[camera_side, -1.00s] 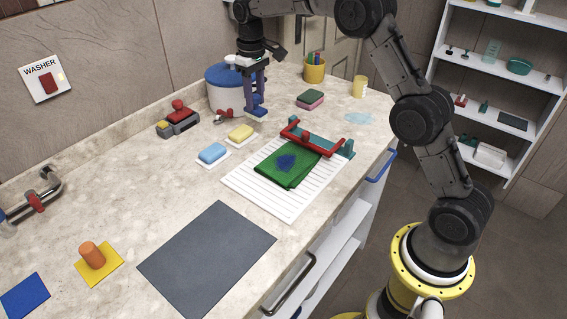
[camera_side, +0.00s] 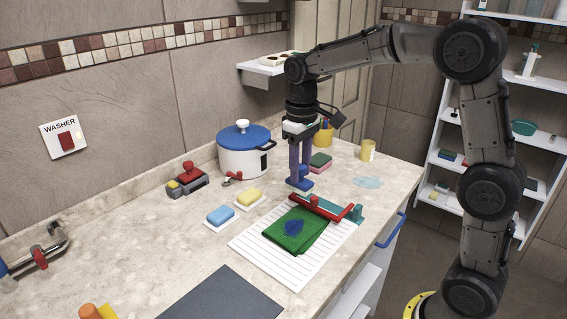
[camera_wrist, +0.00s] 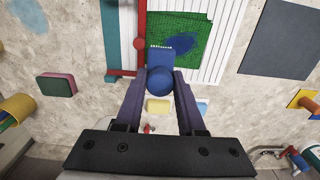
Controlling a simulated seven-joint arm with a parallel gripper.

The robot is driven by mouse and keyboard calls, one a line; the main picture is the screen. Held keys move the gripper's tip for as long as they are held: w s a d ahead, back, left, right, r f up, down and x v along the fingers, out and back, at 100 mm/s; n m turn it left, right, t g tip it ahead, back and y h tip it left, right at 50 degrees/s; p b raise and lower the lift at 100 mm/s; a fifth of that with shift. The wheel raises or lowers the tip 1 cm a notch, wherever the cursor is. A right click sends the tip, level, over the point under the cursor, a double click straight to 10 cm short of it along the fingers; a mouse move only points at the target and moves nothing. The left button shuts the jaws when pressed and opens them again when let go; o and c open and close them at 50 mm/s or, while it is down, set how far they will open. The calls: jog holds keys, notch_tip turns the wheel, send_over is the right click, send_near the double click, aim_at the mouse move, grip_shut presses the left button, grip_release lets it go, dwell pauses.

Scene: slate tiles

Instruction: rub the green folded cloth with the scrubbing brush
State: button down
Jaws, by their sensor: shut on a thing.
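My gripper (camera_side: 300,176) is shut on the blue scrubbing brush (camera_side: 299,187), whose pale bristles show at its far edge in the wrist view (camera_wrist: 160,52). The green folded cloth (camera_side: 313,236) lies flat on a white ribbed board (camera_side: 258,245), with a dark blue patch (camera_side: 293,227) on it. The brush appears raised, behind the cloth in the side view, near the red bar. In the wrist view it overlaps the near edge of the cloth (camera_wrist: 200,45). I cannot tell its exact height.
A red bar (camera_side: 318,208) with a teal strip (camera_side: 352,213) lies along the board's back end. Yellow (camera_side: 249,197) and blue (camera_side: 220,215) sponges, a white pot with blue lid (camera_side: 243,155) and a green-pink sponge (camera_side: 320,162) stand nearby. A dark mat (camera_side: 222,300) lies in front.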

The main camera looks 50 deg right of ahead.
aim_at(306, 195)
jog(key=shift+s+a, duration=0.15)
jog(key=shift+s, duration=0.7)
jog(key=shift+f, duration=3.7)
jog(key=shift+a+f, duration=0.3)
jog(key=shift+a, duration=3.35)
jog(key=shift+d, duration=3.55)
jog(key=shift+s+d, duration=0.1)
jog(key=shift+d, duration=0.1)
jog(key=shift+s+a, duration=0.2)
jog(key=shift+a, duration=3.55)
jog(key=shift+d, duration=3.55)
jog(key=shift+d+r, duration=0.15)
jog(key=shift+d, duration=0.05)
jog(key=shift+a+r, duration=0.1)
jog(key=shift+r, duration=3.85)
